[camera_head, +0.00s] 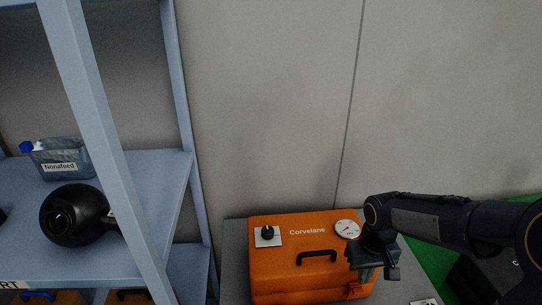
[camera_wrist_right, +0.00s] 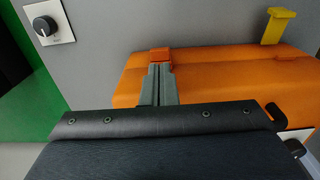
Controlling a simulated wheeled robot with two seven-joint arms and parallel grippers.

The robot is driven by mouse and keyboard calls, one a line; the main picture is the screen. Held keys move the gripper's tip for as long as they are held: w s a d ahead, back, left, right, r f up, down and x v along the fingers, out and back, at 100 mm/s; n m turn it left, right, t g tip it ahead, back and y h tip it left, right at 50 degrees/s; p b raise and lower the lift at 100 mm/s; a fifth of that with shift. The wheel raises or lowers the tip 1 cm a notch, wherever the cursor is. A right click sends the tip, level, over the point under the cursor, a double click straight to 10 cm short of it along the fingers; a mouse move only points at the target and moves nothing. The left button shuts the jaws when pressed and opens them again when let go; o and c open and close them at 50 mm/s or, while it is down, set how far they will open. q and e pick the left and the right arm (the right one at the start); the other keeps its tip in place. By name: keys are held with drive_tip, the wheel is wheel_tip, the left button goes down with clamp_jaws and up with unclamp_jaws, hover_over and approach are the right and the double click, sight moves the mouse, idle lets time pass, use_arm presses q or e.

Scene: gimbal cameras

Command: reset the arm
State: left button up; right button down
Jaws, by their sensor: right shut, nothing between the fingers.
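My right arm comes in from the right in the head view. Its gripper (camera_head: 372,272) is at the right front corner of an orange case (camera_head: 285,265) labelled "Corvelane". The gripper is shut and empty. In the right wrist view the shut fingers (camera_wrist_right: 159,70) point at a small orange latch-like part (camera_wrist_right: 160,54) at the case's edge. They look very close to it; I cannot tell whether they touch. The same part shows below the gripper in the head view (camera_head: 356,291). My left gripper is not in view.
The case carries a black knob (camera_head: 267,233), a black handle (camera_head: 316,256) and a round gauge (camera_head: 346,229). It stands on a grey surface (camera_head: 236,238). At left, a blue shelf (camera_head: 166,166) holds a "Nonafeed" jug (camera_head: 62,157) and a black round object (camera_head: 72,215). A yellow part (camera_wrist_right: 278,26) sticks up by the case.

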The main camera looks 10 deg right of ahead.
drive_tip(key=s+a+r+t+y, duration=0.3)
drive_tip(key=s+a+r+t, duration=0.2)
drive_tip(key=s+a+r, duration=0.3)
drive_tip(key=s+a, duration=0.3)
drive_tip(key=s, duration=0.3)
drive_tip(key=shift+r+t+y, duration=0.2)
drive_tip(key=shift+t+y, duration=0.1)
drive_tip(key=shift+y, duration=0.1)
